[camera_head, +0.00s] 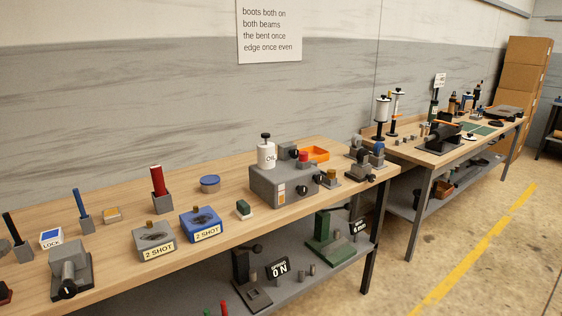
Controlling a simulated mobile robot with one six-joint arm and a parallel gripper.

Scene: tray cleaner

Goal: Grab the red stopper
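A small red cap-like piece (303,157) sits on top of the grey machine box (283,186) on the near workbench, right of the white OIL bottle (266,154). A taller red cylinder (157,180) stands upright in a grey square block further left on the same bench. I cannot tell for certain which of the two is the red stopper. My gripper is not in view.
The near bench (120,245) also holds a blue "2 SHOT" block (201,223), a grey one (154,241), a blue round tin (210,184) and an orange tray (315,153). A second bench (405,150) stands at the back right. Open floor (470,240) lies at right.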

